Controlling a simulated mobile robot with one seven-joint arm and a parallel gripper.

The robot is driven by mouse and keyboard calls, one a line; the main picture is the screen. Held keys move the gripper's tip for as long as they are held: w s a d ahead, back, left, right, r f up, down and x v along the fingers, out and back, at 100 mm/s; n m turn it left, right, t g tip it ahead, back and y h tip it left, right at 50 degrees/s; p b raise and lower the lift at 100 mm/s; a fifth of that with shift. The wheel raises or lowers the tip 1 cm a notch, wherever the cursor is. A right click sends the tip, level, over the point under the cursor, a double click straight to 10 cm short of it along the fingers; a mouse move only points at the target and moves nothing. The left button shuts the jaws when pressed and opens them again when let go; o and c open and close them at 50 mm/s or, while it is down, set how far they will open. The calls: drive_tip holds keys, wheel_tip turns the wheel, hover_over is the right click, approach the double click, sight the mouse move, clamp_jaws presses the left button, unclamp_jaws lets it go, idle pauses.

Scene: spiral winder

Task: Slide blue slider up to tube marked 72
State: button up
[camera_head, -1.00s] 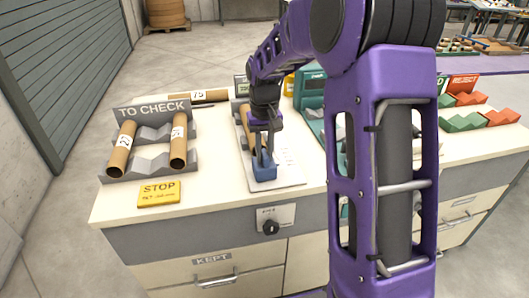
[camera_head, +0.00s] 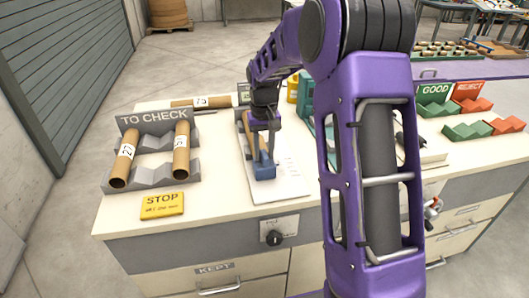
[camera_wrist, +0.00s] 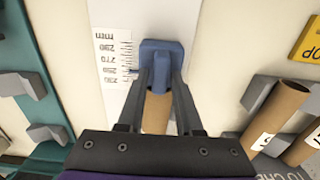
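The blue slider (camera_head: 264,170) sits on the white measuring board (camera_head: 283,190) at the table's front. It also shows in the wrist view (camera_wrist: 160,54), beside a printed millimetre scale (camera_wrist: 118,55). My gripper (camera_head: 262,150) points down over the board, its two fingers (camera_wrist: 161,78) closed on either side of the slider's near part. A brown cardboard tube (camera_wrist: 156,113) lies in line with the slider, between and below the fingers. Its number is not visible, and the fingers hide whether slider and tube touch.
A "TO CHECK" rack (camera_head: 152,172) on the left holds two labelled tubes. A tube marked 75 (camera_head: 201,102) lies behind. Green and red racks (camera_head: 468,129) are at right.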

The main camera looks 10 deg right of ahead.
sight(264, 153)
drive_tip(key=shift+o, duration=1)
drive_tip(key=shift+s+f, duration=0.1)
wheel_tip(264, 153, up, 18)
drive_tip(key=p, duration=0.2)
drive_tip(key=shift+f, duration=0.25)
